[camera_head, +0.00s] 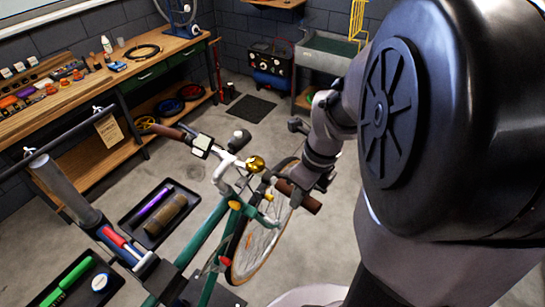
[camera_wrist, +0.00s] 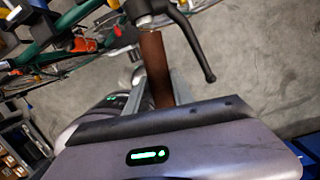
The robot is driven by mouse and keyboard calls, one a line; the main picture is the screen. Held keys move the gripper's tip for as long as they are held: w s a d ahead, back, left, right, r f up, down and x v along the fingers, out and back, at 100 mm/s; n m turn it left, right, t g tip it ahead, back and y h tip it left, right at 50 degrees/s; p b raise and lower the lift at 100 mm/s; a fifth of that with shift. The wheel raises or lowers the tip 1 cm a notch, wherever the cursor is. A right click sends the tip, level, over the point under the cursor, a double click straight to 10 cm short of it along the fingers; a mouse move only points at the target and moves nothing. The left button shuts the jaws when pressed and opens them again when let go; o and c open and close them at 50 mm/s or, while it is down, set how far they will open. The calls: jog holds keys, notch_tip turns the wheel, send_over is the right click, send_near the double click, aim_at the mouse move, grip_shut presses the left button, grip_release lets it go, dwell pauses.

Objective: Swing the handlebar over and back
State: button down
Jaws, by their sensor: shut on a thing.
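The bike's handlebar (camera_head: 230,160) spans the middle of the head view, with a brown grip (camera_head: 172,131) at the upper left end and another brown grip (camera_head: 303,200) at the lower right end. A gold bell and a small grey display sit on the bar. My gripper (camera_head: 296,184) is shut on the lower right grip. In the wrist view this brown grip (camera_wrist: 152,60) runs between my two fingers (camera_wrist: 154,92), with a black brake lever beside it. The front wheel (camera_head: 262,238) is below the bar, and the frame (camera_head: 205,238) is green. My arm covers the right of the head view.
A wooden workbench (camera_head: 80,92) with small items stands at the left. A black tray (camera_head: 142,228) with a purple and a brown thing, and another tray (camera_head: 68,282) with green things, lie near the bike.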

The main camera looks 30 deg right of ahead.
jog(key=c, duration=1.1)
grip_release()
jog(key=shift+w, duration=0.15)
notch_tip(320, 180, up, 17)
jog(key=s+d+p, duration=0.1)
jog(key=s+p, duration=0.1)
jog(key=p, duration=0.1)
jog(key=shift+s+d+r+p, duration=0.15)
jog(key=shift+s+d+p, duration=0.15)
jog(key=shift+s+p, duration=0.1)
jog(key=shift+w, duration=0.1)
